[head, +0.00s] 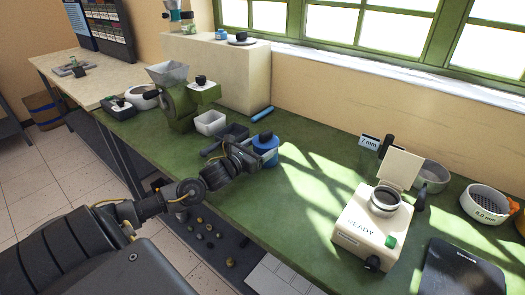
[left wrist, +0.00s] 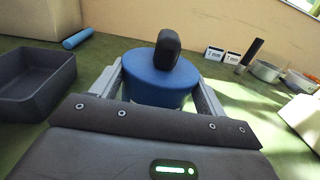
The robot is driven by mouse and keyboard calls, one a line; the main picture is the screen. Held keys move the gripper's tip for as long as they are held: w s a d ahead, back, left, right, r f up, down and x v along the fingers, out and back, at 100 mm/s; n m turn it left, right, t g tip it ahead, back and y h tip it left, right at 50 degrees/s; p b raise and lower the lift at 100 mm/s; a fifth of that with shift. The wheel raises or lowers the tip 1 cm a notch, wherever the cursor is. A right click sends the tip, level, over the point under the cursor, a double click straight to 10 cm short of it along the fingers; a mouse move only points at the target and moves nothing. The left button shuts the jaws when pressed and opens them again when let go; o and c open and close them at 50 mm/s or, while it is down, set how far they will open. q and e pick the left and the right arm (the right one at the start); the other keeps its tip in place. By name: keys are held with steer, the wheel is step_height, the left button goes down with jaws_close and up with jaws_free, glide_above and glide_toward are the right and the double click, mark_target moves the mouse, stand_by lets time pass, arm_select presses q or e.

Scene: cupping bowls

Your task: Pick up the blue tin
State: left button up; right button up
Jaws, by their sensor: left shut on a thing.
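The blue tin (head: 270,158) stands on the green bench in the head view, beside the end of my left arm. It has a blue lid with a black knob on top. My left gripper (head: 252,152) is shut on it. In the left wrist view the tin (left wrist: 158,82) sits between the two grey fingers (left wrist: 158,92), one on each side. The tin's lower part is hidden behind the gripper body. My right gripper is not in view.
A dark grey open bin (left wrist: 32,85) is left of the tin, with a white bin (head: 210,123) and green grinder (head: 178,100) beyond. A blue cylinder (head: 262,113) lies near the wall. A white READY device (head: 372,225) stands at right. Sunlit bench between is clear.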

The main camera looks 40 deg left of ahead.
mark_target(260, 140)
arm_select(q)
steer(key=shift+r, duration=0.15)
steer(key=shift+r, duration=1.4)
steer(key=s+a+r, duration=0.8)
steer(key=s+r, duration=0.2)
steer(key=s, duration=0.1)
steer(key=shift+a, duration=0.4)
